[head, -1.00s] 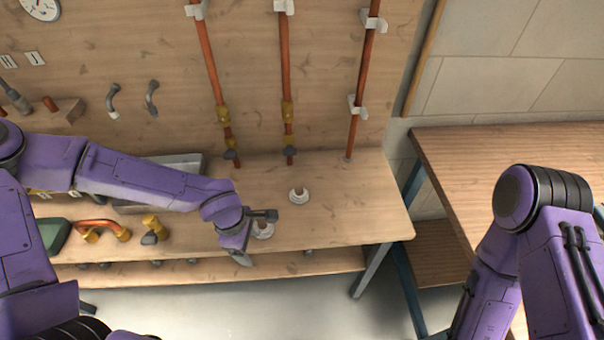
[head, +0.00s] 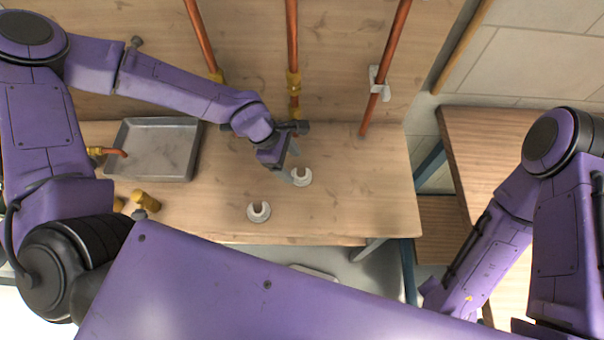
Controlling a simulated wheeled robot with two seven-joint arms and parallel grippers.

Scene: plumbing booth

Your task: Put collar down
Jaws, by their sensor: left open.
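Two white C-shaped collars lie on the wooden bench: a front-left collar (head: 258,212) and a back-right collar (head: 301,176). My left gripper (head: 286,168) is open and points down just left of the back-right collar, its grey fingertips overlapping that collar's left edge in the picture. I cannot tell whether they touch it. The front-left collar lies clear of the gripper. My right arm shows at the right, but its gripper is not in view.
A grey metal tray (head: 153,150) sits on the bench (head: 350,205) at the left, with brass fittings (head: 146,201) in front of it. Copper pipes (head: 293,45) rise along the back board. The bench's right part is clear. A second wooden table (head: 480,150) stands to the right.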

